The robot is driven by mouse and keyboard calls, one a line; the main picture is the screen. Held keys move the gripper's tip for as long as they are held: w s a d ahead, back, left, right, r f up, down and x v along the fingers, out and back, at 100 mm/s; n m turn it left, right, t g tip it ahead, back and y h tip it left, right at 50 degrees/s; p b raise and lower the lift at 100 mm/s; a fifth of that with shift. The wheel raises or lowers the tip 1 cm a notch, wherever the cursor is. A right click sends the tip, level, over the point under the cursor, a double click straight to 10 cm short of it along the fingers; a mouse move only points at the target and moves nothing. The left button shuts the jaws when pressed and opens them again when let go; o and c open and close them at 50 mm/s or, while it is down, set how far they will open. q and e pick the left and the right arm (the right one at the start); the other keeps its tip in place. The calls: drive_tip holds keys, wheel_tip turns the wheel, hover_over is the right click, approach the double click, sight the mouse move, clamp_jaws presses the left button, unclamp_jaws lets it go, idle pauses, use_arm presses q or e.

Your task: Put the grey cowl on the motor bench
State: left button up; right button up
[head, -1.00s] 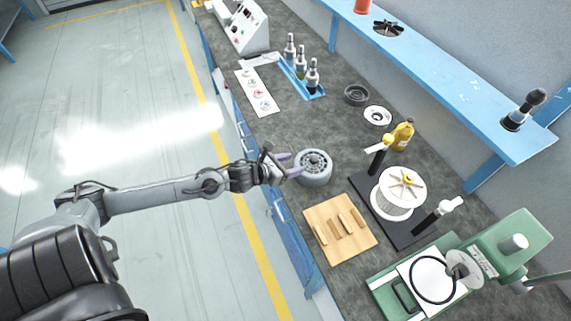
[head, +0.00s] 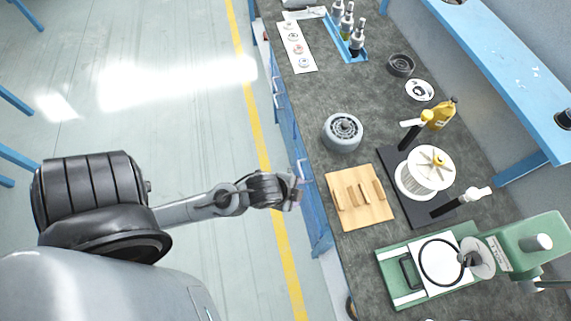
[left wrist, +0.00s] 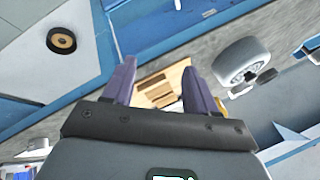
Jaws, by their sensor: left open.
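A round grey housing with a vented, fan-like face, probably the grey cowl (head: 342,132), stands on the dark grey workbench top (head: 345,95) near its front edge. A round grey part, likely the same one, shows at the right of the left wrist view (left wrist: 243,62). My left gripper (head: 296,190) is beyond the bench's front edge, apart from the housing and nearer the wooden board. In the left wrist view its two purple fingers (left wrist: 160,75) are apart with nothing held between them. My right gripper is not in view.
A wooden board with blocks (head: 372,212) lies nearest my left gripper. Behind it are a black base with a white spool (head: 424,172) and a yellow bottle (head: 442,112). A green press (head: 415,268) stands at the front right.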

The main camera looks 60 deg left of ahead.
use_arm(q)
drive_tip(key=s+d+r+n+g, duration=0.1)
drive_tip(key=s+d+n+g, duration=0.1)
drive_tip(key=s+n, duration=0.3)
drive_tip(key=d+n, duration=0.1)
drive_tip(key=n, duration=0.1)
drive_tip(key=shift+s+d+r+n+h, duration=0.2)
drive_tip(key=shift+d+r+n+h, duration=0.15)
drive_tip(key=shift+r+n+h, duration=0.05)
wheel_tip(320, 180, up, 28)
drive_tip(key=p, duration=2.8)
